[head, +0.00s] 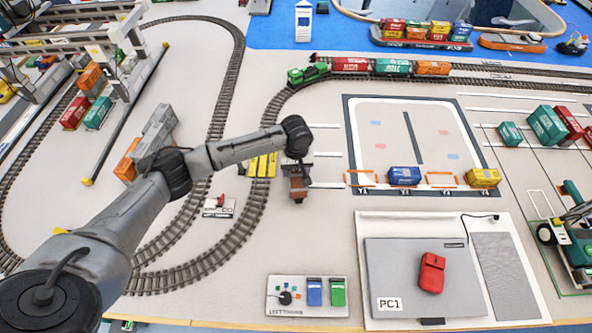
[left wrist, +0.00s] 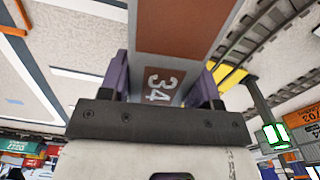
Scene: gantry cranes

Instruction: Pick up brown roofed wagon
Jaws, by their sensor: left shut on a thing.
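My left gripper (head: 298,167) reaches in from the left and points down over the middle of the layout. It is shut on the brown roofed wagon (head: 298,188), which shows just below it beside the curved track. In the left wrist view the wagon (left wrist: 172,28) lies between the purple fingers of the gripper (left wrist: 163,84), its brown and grey surface marked 34. The gripper hides part of the wagon in the head view. I cannot tell whether the wagon touches the surface below. My right gripper is not in view.
Yellow strips (head: 262,166) cross the track left of the wagon. A fenced pad with a blue container (head: 404,175) lies to the right. The PC1 panel (head: 412,262) with a red object and a control box (head: 307,296) are in front. A green locomotive (head: 307,74) heads a train behind.

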